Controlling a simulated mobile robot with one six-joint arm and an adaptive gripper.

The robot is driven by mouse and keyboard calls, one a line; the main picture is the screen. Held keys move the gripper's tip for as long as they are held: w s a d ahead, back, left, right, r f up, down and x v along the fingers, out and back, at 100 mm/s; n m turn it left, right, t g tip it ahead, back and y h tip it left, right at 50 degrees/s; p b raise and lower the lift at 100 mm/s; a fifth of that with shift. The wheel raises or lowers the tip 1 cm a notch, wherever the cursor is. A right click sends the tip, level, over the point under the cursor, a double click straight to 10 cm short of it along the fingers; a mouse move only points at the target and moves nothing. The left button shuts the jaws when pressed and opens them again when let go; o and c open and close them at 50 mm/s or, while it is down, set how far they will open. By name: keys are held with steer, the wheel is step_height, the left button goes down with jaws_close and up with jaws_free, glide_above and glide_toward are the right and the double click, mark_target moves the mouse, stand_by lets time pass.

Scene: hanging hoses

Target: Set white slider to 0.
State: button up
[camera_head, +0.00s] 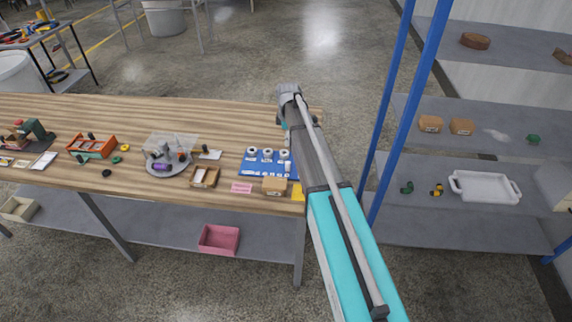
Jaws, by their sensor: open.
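A blue panel (262,170) lies on the wooden table (225,120) near its right end. It carries several white round knobs (267,153) in a row. A small white part (288,167) at the panel's right side may be the white slider; its setting and scale are too small to read. My gripper (286,137) is open at the end of my arm, above and behind the panel's right side. The arm partly hides it, and its fingertips are hard to make out. I see it apart from the small white part.
A cardboard box (274,186) and a pink label (241,188) lie at the panel's front edge. A wooden tray (204,177) and a round grey fixture (168,168) stand to its left. A blue-posted shelf (405,100) rises close to my arm's right.

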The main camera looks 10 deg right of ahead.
mark_target(288, 162)
steer(key=shift+f, duration=0.25)
step_height(288, 162, down, 13)
steer(key=b, duration=1.3)
steer(key=shift+f+b, duration=0.2)
steer(key=shift+b, duration=0.2)
stand_by(0.3)
jaws_close()
